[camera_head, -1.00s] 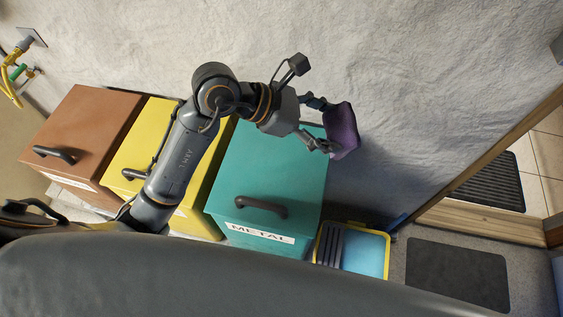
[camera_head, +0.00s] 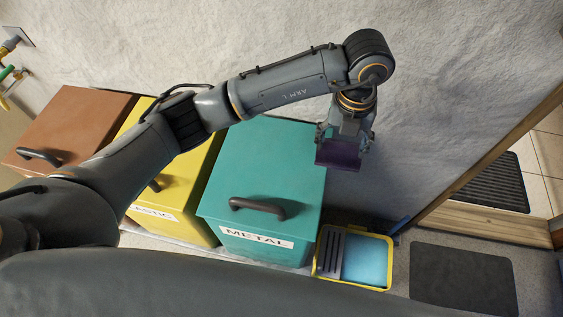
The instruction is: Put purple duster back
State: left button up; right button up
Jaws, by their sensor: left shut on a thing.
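The purple duster (camera_head: 338,155) is held in my left gripper (camera_head: 342,140), near the wall and beside the right edge of the teal METAL bin as seen from above. The gripper is shut on it, with a finger on each side, and points downward. The duster appears clear of the floor; part of it is hidden by the gripper. My right gripper is not in view.
A teal METAL bin (camera_head: 262,170), a yellow bin (camera_head: 185,205) and a brown bin (camera_head: 68,135) stand in a row along the wall. A yellow-rimmed bucket (camera_head: 387,262) with a blue inside and a grey slatted part stands right of the teal bin. A dark mat (camera_head: 462,279) lies near the doorway.

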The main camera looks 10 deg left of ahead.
pick_arm(q)
jog(key=a+f+p, duration=0.1)
jog(key=a+f, duration=0.1)
jog(key=a, duration=0.2)
jog(key=w+a+f+p, duration=0.1)
jog(key=a+f, duration=0.2)
jog(key=a, duration=0.1)
jog(key=w+a+f+p, duration=0.1)
jog(key=a+f, duration=0.2)
jog(key=a, duration=0.1)
jog(key=shift+w+p, duration=0.25)
jog(key=shift+p, duration=0.1)
jog(key=shift+w+a+f, duration=0.1)
jog(key=shift+a+f, duration=0.35)
jog(key=shift+f, duration=0.15)
jog(key=f, duration=0.1)
jog(key=f+p, duration=0.1)
jog(key=f, duration=0.1)
jog(key=shift+a, duration=0.25)
jog(key=shift+f, duration=0.3)
jog(key=o, duration=1)
notch_tip(320, 180, up, 12)
jog(key=shift+w+b, duration=0.1)
jog(key=shift+b, duration=0.85)
